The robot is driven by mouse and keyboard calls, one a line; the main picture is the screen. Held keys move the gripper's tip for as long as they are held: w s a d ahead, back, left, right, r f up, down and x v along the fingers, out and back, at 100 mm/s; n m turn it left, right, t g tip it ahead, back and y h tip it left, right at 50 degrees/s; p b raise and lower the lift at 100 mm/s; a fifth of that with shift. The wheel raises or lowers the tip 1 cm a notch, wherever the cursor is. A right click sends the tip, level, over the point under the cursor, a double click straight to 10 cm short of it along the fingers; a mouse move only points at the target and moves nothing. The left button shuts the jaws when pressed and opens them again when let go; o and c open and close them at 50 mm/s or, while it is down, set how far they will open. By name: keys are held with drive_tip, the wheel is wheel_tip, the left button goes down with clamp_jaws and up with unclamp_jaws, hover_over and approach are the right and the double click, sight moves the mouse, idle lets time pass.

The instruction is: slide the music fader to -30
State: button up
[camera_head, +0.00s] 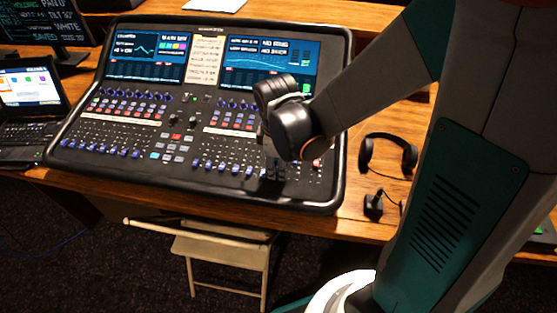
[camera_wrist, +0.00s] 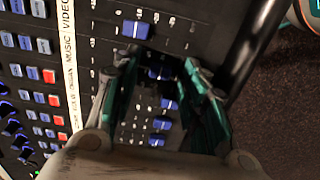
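The mixing desk (camera_head: 150,170) fills the head view's middle. In the wrist view a white label strip (camera_wrist: 69,40) reads MUSIC and VIDEO among others. A blue fader cap (camera_wrist: 160,73), seemingly in line with MUSIC, sits between the fingertips of my gripper (camera_wrist: 161,64); it is partly shadowed. The fingers stand apart on either side of it, and I cannot tell whether they touch it. In the head view my gripper (camera_head: 274,171) is low over the desk's right-hand faders and hides some of them. The scale numbers by this cap are too small to read.
Another blue fader cap (camera_wrist: 136,29) lies just above the fingers in the wrist view, and several more lie below. The desk's raised black rim (camera_wrist: 250,45) is close to the right finger. Headphones (camera_head: 388,152) lie right of the desk.

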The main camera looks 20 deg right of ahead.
drive_tip(key=shift+r, duration=0.15)
wheel_tip(320, 180, up, 12)
drive_tip(key=s, duration=0.1)
drive_tip(key=shift+a+f, duration=0.2)
drive_tip(key=shift+a, duration=0.1)
drive_tip(key=shift+s, duration=0.1)
drive_tip(key=s+d+r+m+t, duration=0.3)
drive_tip(key=s+r+m+t, duration=0.2)
drive_tip(key=m, duration=0.7)
drive_tip(key=s+t, duration=0.1)
drive_tip(key=s, duration=0.1)
drive_tip(key=shift+s+d+y, duration=0.15)
drive_tip(key=shift+s+y, duration=0.15)
idle(1.4)
